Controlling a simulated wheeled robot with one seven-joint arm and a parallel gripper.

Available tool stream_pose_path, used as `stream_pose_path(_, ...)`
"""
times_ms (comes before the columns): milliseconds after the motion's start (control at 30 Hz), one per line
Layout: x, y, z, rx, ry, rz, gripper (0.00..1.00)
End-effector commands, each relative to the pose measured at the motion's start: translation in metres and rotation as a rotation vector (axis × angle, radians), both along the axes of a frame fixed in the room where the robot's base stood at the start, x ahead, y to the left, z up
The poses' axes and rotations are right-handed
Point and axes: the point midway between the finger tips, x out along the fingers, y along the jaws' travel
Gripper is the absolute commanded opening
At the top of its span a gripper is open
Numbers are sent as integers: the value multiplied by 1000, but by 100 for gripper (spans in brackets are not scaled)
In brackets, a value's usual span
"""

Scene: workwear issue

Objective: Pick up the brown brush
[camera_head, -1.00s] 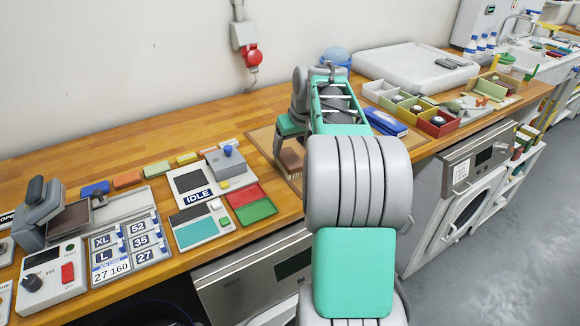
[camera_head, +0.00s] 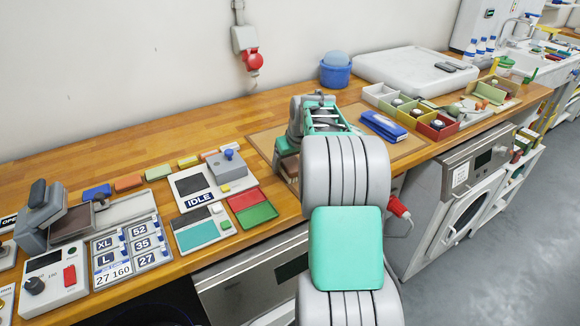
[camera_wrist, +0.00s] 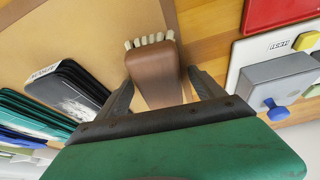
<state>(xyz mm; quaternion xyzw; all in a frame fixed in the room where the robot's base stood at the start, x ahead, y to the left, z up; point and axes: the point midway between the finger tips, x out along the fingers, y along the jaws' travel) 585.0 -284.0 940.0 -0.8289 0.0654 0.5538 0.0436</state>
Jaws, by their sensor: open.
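The brown brush (camera_wrist: 154,72) shows in the wrist view, with a smooth brown back and a row of pale bristle tufts at its far end. It lies on a tan board (camera_wrist: 90,30). My gripper (camera_wrist: 160,80) is open, with one dark finger on each side of the brush. I cannot tell whether either finger touches it. In the head view my arm hides most of the brush and the gripper's fingers.
In the wrist view, dark flat cases (camera_wrist: 68,88) lie left of the brush, and a grey box with a blue knob (camera_wrist: 275,108) stands right.

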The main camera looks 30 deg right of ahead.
Motion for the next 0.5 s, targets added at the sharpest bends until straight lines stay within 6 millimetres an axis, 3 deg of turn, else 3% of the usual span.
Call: stream_pose_path(500,0,0,-4,0,0,0,76)
